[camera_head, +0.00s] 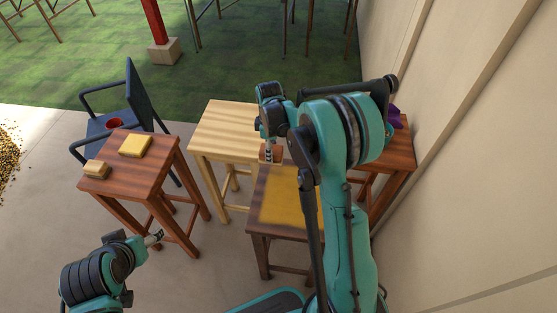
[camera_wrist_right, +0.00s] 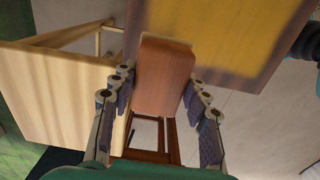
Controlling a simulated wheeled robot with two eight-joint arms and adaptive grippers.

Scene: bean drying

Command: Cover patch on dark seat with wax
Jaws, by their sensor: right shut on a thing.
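The dark seat (camera_head: 275,232) is a brown stool top in the middle of the head view, with a yellow patch (camera_head: 286,205) over much of it. The patch also shows at the top of the right wrist view (camera_wrist_right: 215,30). My right gripper (camera_head: 270,158) is shut on a reddish-brown block (camera_wrist_right: 164,78), held between both fingers by the seat's far left edge. In the wrist view the block overlaps the seat's edge; I cannot tell whether they touch. My left gripper (camera_head: 155,237) is at lower left, away from the seat, its fingers too small to judge.
A pale wooden stool (camera_head: 225,120) stands behind the dark seat. A red-brown stool (camera_head: 125,160) at left holds a yellow block (camera_head: 135,146) and a tan block (camera_head: 96,169). Another stool (camera_head: 400,155), with something purple (camera_head: 396,117), stands by the right wall (camera_head: 480,170).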

